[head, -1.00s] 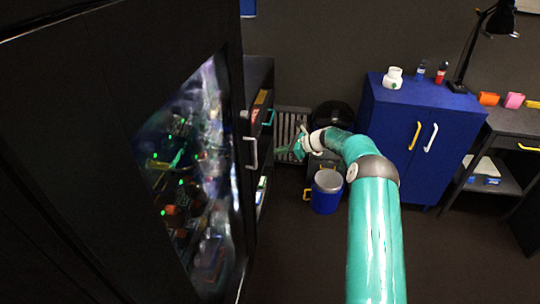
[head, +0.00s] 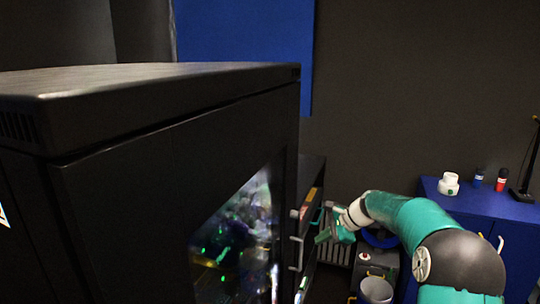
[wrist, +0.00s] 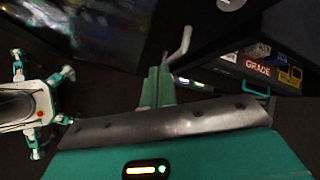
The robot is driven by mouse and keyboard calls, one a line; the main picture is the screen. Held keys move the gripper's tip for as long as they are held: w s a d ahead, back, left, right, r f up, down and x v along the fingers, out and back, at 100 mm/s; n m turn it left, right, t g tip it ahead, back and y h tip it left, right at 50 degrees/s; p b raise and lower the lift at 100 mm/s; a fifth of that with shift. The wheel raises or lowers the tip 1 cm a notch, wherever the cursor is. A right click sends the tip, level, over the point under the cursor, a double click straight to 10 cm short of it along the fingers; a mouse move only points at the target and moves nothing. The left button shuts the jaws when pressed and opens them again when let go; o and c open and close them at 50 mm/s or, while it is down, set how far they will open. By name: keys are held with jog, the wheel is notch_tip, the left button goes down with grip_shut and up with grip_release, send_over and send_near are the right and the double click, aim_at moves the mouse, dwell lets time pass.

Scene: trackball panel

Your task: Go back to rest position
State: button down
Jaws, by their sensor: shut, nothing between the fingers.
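My gripper (head: 322,238) is green and shows at the end of my green and white arm in the head view. It appears beside the pale handles on the side of the black cabinet. In the wrist view its two green fingers (wrist: 158,88) lie together, shut, with nothing between them. A pale bar handle (wrist: 180,45) shows just past the fingertips in the wrist view. I cannot tell how close the fingers are to it, but no grip on it shows.
A tall black cabinet (head: 130,190) with a lit glass panel (head: 238,235) fills the left. A blue cabinet (head: 475,208) with a white jar (head: 448,184) stands right. A cup-like container (head: 376,290) is on the floor below my arm.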

jog(key=s+a+r+n+h, duration=0.2)
jog(key=s+r+n, duration=0.3)
jog(key=s, duration=0.6)
jog(key=s+a+r+n+h, duration=0.2)
jog(key=s+r+n+h, duration=0.15)
jog(key=s+r, duration=0.55)
jog(key=s+d+f+n+t+h, duration=0.1)
jog(key=s+n, duration=0.3)
jog(key=s, duration=0.7)
jog(key=s+d+f+n+t+h, duration=0.1)
jog(key=s+d+f+n, duration=0.1)
jog(key=s, duration=0.9)
jog(key=shift+f+n, duration=0.35)
jog(key=shift+n, duration=0.5)
